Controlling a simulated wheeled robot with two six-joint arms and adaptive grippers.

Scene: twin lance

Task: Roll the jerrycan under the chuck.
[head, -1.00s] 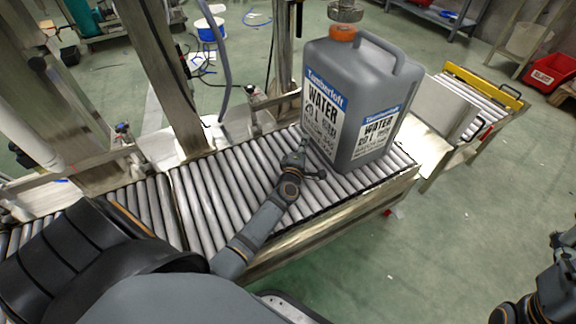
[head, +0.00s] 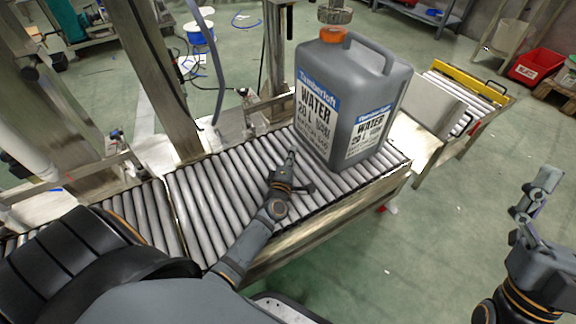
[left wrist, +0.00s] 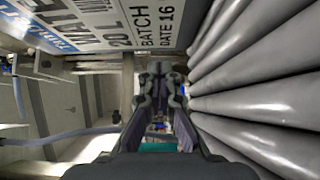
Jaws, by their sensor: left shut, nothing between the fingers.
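The grey jerrycan (head: 352,105) stands upright on the conveyor rollers, with an orange cap (head: 333,36) and white-and-blue WATER labels. The metal chuck (head: 336,15) shows just above the cap in the picture; I cannot tell whether they line up. My left gripper (head: 291,155) is shut and empty, low beside the can's left lower edge. In the left wrist view its fingers (left wrist: 160,75) are together, with the can's label (left wrist: 130,22) above and rollers at right. Contact is unclear. My right gripper (head: 532,195) is off to the right, away from the can, its jaws unclear.
The roller conveyor (head: 205,200) runs from lower left to right, with free rollers left of the can. Metal posts (head: 150,80) stand behind it. A grey box-like panel (head: 432,105) and a yellow bar (head: 465,82) lie beyond the can. Red bins (head: 538,65) stand at right.

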